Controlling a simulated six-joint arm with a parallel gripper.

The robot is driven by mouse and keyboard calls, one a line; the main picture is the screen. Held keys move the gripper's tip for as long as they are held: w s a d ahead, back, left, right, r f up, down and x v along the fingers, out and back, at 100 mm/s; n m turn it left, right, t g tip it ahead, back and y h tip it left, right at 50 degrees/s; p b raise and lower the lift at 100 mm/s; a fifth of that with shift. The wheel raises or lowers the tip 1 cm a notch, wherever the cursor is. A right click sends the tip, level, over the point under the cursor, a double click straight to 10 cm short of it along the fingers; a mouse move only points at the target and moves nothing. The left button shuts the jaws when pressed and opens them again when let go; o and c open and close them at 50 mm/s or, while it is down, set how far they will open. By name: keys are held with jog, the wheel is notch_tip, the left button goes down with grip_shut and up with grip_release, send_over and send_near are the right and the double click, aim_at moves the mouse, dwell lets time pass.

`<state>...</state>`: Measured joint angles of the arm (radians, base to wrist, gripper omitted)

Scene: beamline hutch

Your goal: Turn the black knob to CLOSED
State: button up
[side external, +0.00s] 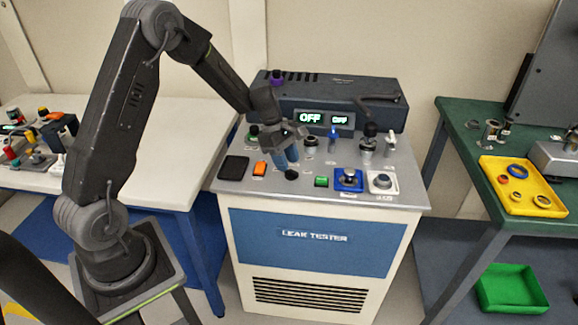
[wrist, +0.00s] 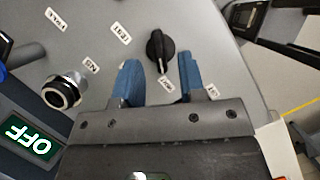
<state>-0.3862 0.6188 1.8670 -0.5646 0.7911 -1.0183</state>
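The black knob (side external: 291,174) sits on the grey top panel of the leak tester (side external: 317,238), just below my gripper's fingertips in the side view. In the wrist view the knob (wrist: 158,47) is an elongated black handle on a round base. My gripper (wrist: 158,60) is open, with one blue finger on each side of the knob's lower end in the picture; I see no contact. It also shows in the side view (side external: 287,167), pointing down over the panel. Small white labels lie around the knob; the ones nearest the fingers are partly hidden and hard to read.
An orange switch (side external: 260,169) and a black pad (side external: 233,168) are left of the knob. A green button (side external: 321,182) and a blue-based control (side external: 348,180) are right. Behind stands a dark unit with an OFF display (side external: 310,117). A metal fitting (wrist: 62,92) is near the fingers.

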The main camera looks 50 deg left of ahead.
aim_at(291, 173)
jog(key=shift+x, duration=1.15)
grip_shut()
